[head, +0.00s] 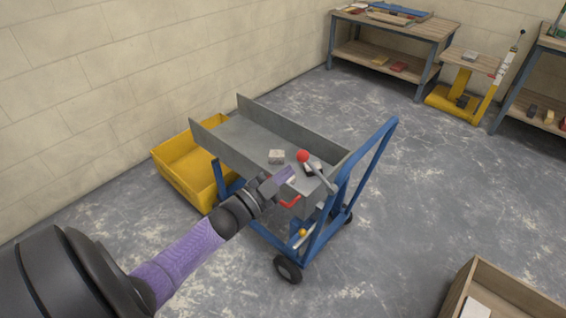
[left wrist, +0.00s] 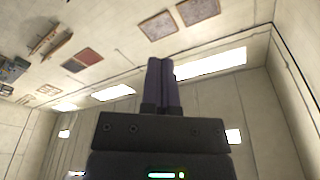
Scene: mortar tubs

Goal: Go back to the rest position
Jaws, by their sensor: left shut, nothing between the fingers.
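My left gripper (head: 284,176) reaches in from the lower left in the head view, over the near end of a grey-topped cart with a blue frame (head: 360,180). Its fingers are together with nothing between them. In the left wrist view the closed fingers (left wrist: 162,82) point up toward the ceiling and walls, and no object shows at the tips. My right gripper is in neither view.
On the cart lie a small pale block (head: 276,156) and a red-knobbed lever (head: 303,156). A yellow tub (head: 182,182) stands left of the cart by the wall. A wooden box (head: 500,290) is lower right. Workbenches (head: 390,25) stand at the back. Floor right of the cart is clear.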

